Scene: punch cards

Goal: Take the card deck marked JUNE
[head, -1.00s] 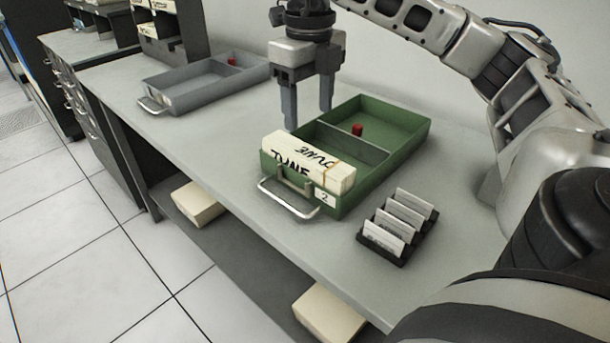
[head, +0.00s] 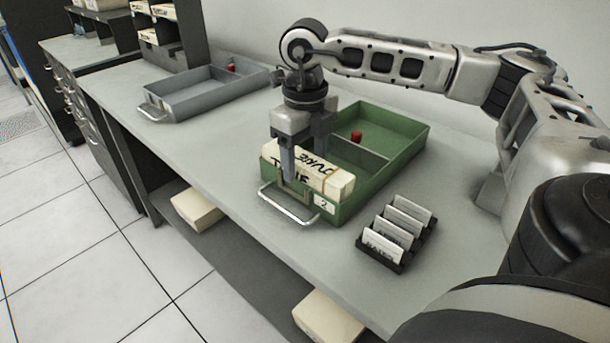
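The card deck marked JUNE (head: 325,183) is a cream block with black handwriting and a tan band. It sits in the front part of the green tray (head: 401,160), by the metal handle. My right gripper (head: 303,165) points down over the deck's left part, its fingers spread. One finger is in front of the deck's marked face, and the other is on the far side, its tip hidden. I see no clear grip on the deck. My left gripper is not in view.
A red piece (head: 356,136) is in the green tray's rear part. A black rack with several white cards (head: 397,232) stands to the right. A grey tray (head: 190,103) and a dark shelf unit (head: 178,40) are at the back left. Bare table lies between the trays.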

